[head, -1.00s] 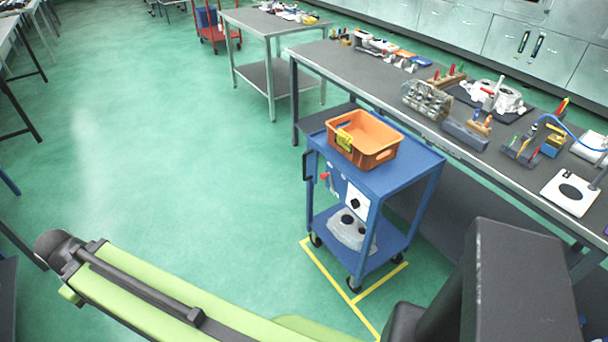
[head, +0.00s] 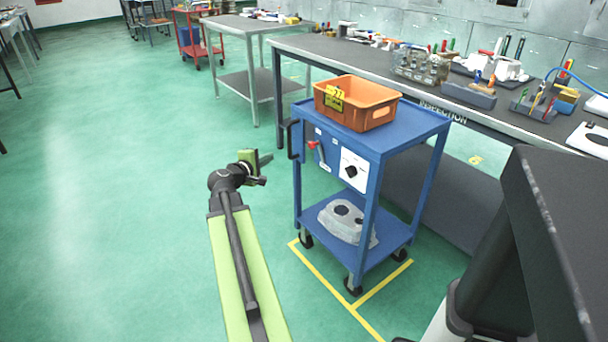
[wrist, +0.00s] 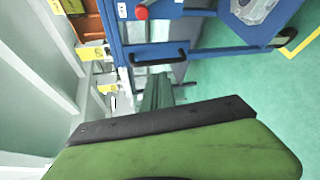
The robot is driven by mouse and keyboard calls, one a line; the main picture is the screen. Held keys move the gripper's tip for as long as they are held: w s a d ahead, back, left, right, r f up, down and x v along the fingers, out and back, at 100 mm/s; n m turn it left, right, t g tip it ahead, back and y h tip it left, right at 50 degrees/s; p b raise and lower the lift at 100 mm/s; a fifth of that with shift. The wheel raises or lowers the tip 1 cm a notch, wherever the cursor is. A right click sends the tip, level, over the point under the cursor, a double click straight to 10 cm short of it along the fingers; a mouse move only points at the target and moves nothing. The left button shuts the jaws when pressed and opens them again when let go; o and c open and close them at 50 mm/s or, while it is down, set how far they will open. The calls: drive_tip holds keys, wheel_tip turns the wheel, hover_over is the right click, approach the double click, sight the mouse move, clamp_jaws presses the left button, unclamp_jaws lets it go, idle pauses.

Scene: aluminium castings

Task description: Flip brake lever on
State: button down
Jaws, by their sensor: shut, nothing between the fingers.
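The brake lever (head: 320,155) is on the side panel of a blue cart (head: 400,150). It has a red knob at its upper end and a grey arm that slants down to the right. In the wrist view, the red knob (wrist: 141,12) shows at the top, beside a small white label. My gripper (head: 263,161) is shut and empty, left of the cart at about the lever's height and apart from it. In the wrist view, my gripper's fingers (wrist: 157,92) point up, below the cart's black handle.
An orange bin (head: 355,103) with a yellow tag sits on the cart. A grey casting (head: 345,222) lies on its lower shelf. A black handle (head: 294,140) sticks out at the cart's left edge. The inspection bench stands behind. The green floor to the left is clear.

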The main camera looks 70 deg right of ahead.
drive_tip(key=shift+n+g+h, duration=0.3)
drive_tip(key=shift+n+h, duration=0.2)
drive_tip(key=s+d, duration=0.1)
drive_tip(key=s, duration=0.1)
drive_tip(key=s+d, duration=0.2)
drive_tip(key=shift+d+f+b, duration=0.15)
drive_tip(key=shift+d+b, duration=0.05)
drive_tip(key=shift+b, duration=0.15)
drive_tip(key=s+d+f+b, duration=0.1)
drive_tip(key=d+f+b, duration=0.1)
drive_tip(key=d, duration=0.9)
drive_tip(key=s+a, duration=0.1)
drive_tip(key=s+a+r+p, duration=0.1)
drive_tip(key=s, duration=0.1)
drive_tip(key=shift+s+a+r+p, duration=0.3)
drive_tip(key=shift+a+r+p, duration=0.1)
